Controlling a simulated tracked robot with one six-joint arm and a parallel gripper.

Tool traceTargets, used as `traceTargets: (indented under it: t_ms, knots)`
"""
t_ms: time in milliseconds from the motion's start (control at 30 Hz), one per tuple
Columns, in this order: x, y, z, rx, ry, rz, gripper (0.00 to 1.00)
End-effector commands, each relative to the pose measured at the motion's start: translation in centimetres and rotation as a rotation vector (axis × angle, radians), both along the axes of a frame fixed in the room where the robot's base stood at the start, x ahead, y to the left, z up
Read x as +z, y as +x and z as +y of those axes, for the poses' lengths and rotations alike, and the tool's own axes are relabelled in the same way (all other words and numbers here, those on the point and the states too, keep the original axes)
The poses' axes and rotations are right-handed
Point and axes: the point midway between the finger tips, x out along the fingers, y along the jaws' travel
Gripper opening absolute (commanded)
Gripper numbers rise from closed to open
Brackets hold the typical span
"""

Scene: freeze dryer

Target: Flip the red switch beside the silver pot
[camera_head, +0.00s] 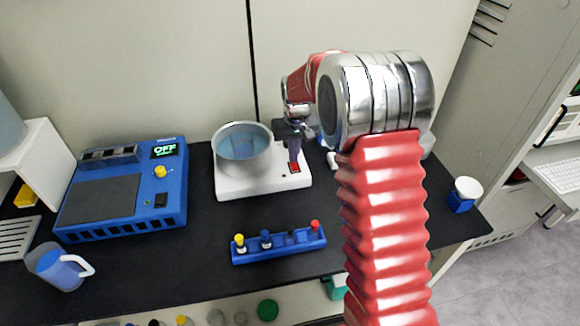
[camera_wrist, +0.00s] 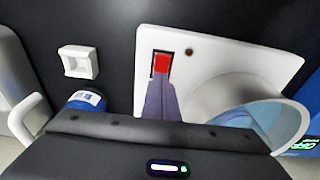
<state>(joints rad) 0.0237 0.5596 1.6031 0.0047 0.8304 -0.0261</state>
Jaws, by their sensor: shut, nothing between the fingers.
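The silver pot (camera_head: 243,146) stands on a white base (camera_head: 236,184) on the black bench. The red switch (camera_head: 294,168) is on the right part of this base, beside the pot. My gripper (camera_head: 294,158) is shut and empty, pointing down with its tips at or just above the switch. In the wrist view the red switch (camera_wrist: 161,63) sits in a dark frame, and the closed fingertips (camera_wrist: 160,84) lie at its near edge. I cannot tell whether they touch it. The pot (camera_wrist: 270,112) shows at the right of the wrist view, partly hidden by my gripper body.
A blue device (camera_head: 125,188) with an OFF display stands to the left. A blue rack (camera_head: 279,245) with coloured-capped vials lies in front of the base. A glass mug (camera_head: 58,268) is at the front left. A blue, white-capped jar (camera_head: 464,193) stands at the right.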

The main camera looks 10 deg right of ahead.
Motion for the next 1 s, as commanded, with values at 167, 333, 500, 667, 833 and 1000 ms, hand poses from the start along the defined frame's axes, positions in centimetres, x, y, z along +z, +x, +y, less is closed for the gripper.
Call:
traceTargets:
  t_ms: [167,333,500,667,833,1000]
  knots:
    - [1.1,0.0,0.0,0.000,0.000,-0.003,0.00]
    - [2.1,0.0,0.0,0.000,0.000,-0.002,0.00]
    - [3.1,0.1,0.0,0.000,0.000,-0.003,0.00]
    - [4.0,0.1,0.0,0.000,0.000,-0.003,0.00]
    - [4.9,0.0,0.0,0.000,0.000,-0.002,0.00]
    - [5.8,0.1,0.0,0.000,0.000,-0.003,0.00]
